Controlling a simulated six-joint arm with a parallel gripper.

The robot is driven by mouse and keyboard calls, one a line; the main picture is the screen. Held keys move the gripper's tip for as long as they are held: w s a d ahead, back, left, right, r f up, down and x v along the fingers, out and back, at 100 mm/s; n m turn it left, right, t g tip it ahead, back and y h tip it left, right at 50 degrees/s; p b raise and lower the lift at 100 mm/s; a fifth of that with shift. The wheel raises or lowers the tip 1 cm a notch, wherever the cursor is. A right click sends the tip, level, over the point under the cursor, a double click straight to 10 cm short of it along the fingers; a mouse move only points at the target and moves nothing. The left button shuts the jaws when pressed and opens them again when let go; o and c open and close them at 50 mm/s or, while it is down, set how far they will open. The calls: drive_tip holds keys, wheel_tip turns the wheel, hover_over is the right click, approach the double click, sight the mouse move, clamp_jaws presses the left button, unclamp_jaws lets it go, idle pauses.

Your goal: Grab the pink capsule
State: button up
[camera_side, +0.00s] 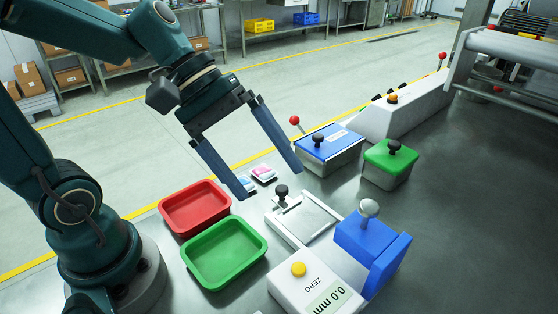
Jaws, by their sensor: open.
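The pink capsule (264,173) lies in a small white holder on the steel table. A light blue piece (245,184) lies in a similar holder just to its left, partly hidden by a finger of my gripper. My gripper (269,183) is open, with its two long blue fingers spread wide and pointing down. In this view the pink capsule shows between the fingertips. The gripper looks empty, and I cannot tell its height above the capsule.
A red tray (195,203) and a green tray (187,256) stand at the left, both empty. A measuring device with a yellow button (298,269) and a blue block (368,240) stand in front. Bins with blue (325,139) and green (391,153) lids stand at the right.

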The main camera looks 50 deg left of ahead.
drive_tip(key=w+a+f+n+t+h, duration=0.2)
drive_tip(key=w+a+n, duration=0.3)
drive_tip(key=w+n, duration=0.25)
drive_tip(key=n+t, duration=0.4)
drive_tip(key=n, duration=0.6)
hover_over(260, 170)
drive_tip(key=s, duration=0.2)
drive_tip(key=shift+y, duration=0.4)
drive_tip(key=f, duration=0.8)
drive_tip(key=shift+s+d, duration=0.15)
drive_tip(key=shift+d, duration=0.15)
drive_tip(key=a+f+n, duration=0.1)
drive_tip(key=s+a+f+n, duration=0.1)
drive_tip(key=f, duration=0.1)
drive_tip(key=s+a+f+n+t+y, duration=0.1)
drive_tip(key=shift+s+a+f+n, duration=0.2)
drive_tip(key=shift+a+f+n, duration=0.05)
drive_tip(key=shift+a+f, duration=0.15)
drive_tip(key=shift+x, duration=2.5)
drive_tip(key=shift+r, duration=0.1)
drive_tip(key=c, duration=1.4)
